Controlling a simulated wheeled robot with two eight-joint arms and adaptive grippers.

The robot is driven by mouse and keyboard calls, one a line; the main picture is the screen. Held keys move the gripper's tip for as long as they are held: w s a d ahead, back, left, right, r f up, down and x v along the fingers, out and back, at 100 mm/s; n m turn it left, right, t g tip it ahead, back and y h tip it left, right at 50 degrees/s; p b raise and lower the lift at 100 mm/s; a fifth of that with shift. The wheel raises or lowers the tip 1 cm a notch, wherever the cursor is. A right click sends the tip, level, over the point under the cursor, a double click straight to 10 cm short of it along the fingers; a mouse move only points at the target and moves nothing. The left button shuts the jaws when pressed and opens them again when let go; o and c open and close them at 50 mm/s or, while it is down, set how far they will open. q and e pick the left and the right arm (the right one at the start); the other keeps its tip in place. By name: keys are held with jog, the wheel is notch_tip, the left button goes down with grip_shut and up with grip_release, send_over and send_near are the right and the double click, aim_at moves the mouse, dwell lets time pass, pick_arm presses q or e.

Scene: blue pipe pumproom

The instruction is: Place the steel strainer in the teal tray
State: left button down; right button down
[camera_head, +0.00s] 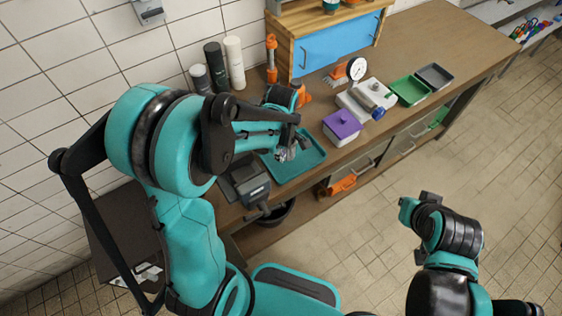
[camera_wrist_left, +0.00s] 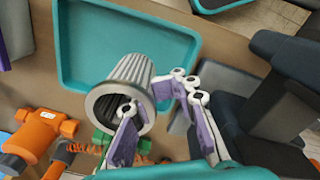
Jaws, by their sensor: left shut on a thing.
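The steel strainer (camera_wrist_left: 130,80) is a ribbed, tapered metal cup with a wide rim. My left gripper (camera_wrist_left: 158,108) is shut on its wall, with one finger inside the mouth and the other outside. In the left wrist view the strainer is tilted and overlaps the near edge of the teal tray (camera_wrist_left: 70,72). In the head view the teal tray (camera_head: 308,165) lies at the bench's front edge, and the strainer (camera_head: 285,154) shows small at its left part, below my left gripper (camera_head: 290,147). The visible tray floor is empty. My right gripper's fingers do not show.
A dark grey device (camera_head: 246,186) stands just left of the tray. A purple-lidded box (camera_head: 342,125) stands to its right, with a gauge (camera_head: 356,69), a green tray (camera_head: 409,91) and a grey tray (camera_head: 435,76) beyond. Orange fittings (camera_wrist_left: 40,135) lie near the gripper.

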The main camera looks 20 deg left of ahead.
pick_arm(q)
jog(key=shift+w+a+f, duration=0.2)
jog(key=shift+a+f, duration=0.25)
jog(key=shift+f+b, duration=0.65)
jog(key=shift+f, duration=1.25)
jog(key=shift+f, duration=0.15)
jog(key=c, duration=1.6)
grip_release()
